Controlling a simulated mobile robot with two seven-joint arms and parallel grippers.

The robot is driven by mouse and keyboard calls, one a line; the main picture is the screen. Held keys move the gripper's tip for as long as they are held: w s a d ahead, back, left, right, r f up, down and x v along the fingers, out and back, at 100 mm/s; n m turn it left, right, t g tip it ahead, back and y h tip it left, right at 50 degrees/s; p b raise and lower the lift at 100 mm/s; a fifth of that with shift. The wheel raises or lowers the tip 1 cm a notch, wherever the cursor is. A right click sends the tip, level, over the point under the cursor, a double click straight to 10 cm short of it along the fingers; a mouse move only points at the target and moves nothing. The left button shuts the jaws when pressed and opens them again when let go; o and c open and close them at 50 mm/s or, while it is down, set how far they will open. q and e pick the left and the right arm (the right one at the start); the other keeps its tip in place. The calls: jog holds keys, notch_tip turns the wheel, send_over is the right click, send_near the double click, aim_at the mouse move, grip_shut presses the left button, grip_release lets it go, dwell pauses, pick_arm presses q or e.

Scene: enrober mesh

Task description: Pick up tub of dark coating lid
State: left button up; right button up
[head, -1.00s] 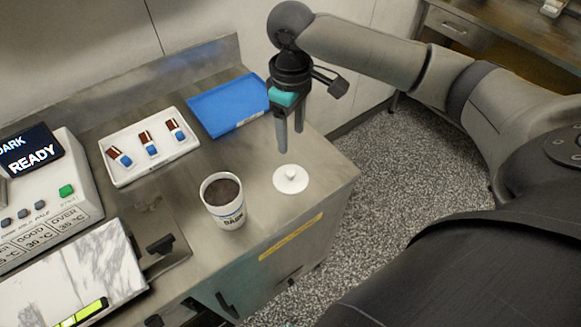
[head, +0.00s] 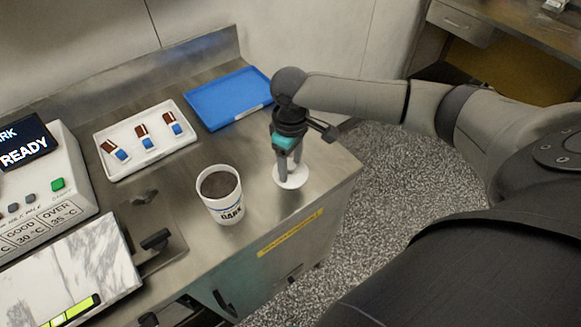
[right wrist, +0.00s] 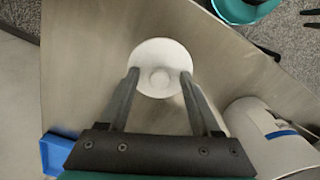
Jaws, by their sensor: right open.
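The white round lid (head: 291,178) with a small knob lies flat on the steel counter, near its right end. In the right wrist view the lid (right wrist: 160,58) shows with its knob between my fingertips. My right gripper (head: 289,176) points down over the lid, open, its two fingers on either side of the knob; it also shows in the right wrist view (right wrist: 160,74). I cannot tell whether the fingertips touch the lid. The tub of dark coating (head: 220,195) stands upright and uncovered to the left of the lid, with dark content inside. My left gripper is not in view.
A blue tray (head: 228,98) lies behind the lid. A white tray (head: 118,172) with several brown-and-blue pieces is left of it. A machine with a "READY" display (head: 24,152) and a marble slab (head: 75,268) stand at the left. The counter (head: 262,214) is clear around the lid.

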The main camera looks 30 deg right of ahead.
grip_shut()
dwell(0.5)
